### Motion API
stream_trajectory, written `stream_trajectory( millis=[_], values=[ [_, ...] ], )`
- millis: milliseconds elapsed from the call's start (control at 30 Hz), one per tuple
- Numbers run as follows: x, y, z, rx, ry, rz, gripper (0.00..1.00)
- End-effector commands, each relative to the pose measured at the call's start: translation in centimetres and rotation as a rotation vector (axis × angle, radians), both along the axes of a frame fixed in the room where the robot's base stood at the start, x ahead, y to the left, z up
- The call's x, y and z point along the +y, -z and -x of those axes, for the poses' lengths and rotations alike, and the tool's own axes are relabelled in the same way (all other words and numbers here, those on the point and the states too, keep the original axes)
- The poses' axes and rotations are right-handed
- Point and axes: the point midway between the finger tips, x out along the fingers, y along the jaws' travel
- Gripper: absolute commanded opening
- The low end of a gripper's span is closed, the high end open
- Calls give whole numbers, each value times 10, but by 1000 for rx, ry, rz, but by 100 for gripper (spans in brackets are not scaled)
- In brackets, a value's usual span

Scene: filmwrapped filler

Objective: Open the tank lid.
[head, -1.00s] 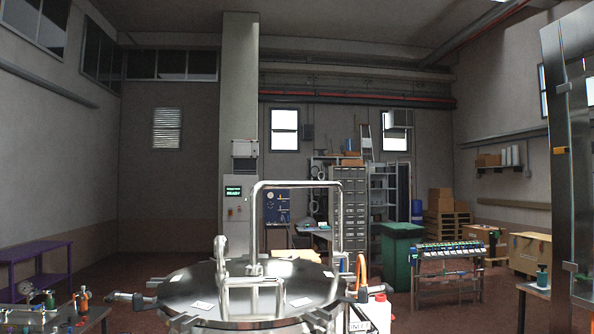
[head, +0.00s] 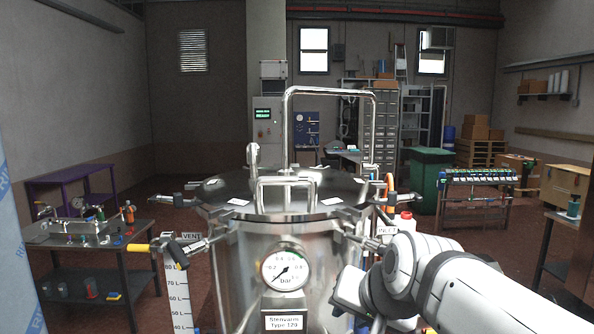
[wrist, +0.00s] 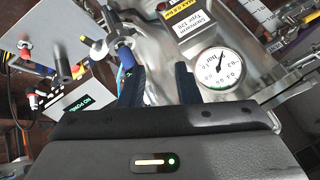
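The steel tank (head: 240,275) stands upright in the middle of the head view. Its round lid (head: 225,190) lies flat and closed on top, with a low front handle (head: 287,181). Clamp arms stick out around the rim, one at the left (head: 180,200) and one at the right (head: 398,197). A pressure gauge (head: 285,270) on the front has its needle toward the lower left; it also shows in the wrist view (wrist: 222,68). A VENT valve with a yellow handle (head: 138,248) is at left. My gripper (wrist: 157,75) is open and empty before the tank's front.
A tall bent pipe (head: 330,91) rises above the lid. A cart with bottles and fittings (head: 80,238) stands close at left. Open floor (head: 165,222) shows behind the cart.

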Motion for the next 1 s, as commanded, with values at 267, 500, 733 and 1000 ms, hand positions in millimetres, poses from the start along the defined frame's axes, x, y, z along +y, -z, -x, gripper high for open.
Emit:
stream_trajectory(
  millis=[267, 500, 733, 1000],
  values=[
    [62, -104, -156, -240, 308, -701, 42],
    [78, -155, -201, -286, 403, -1014, 42],
    [87, -161, -222, -285, 414, -1054, 42],
    [104, -153, -261, -285, 413, -1051, 42]
  ],
)
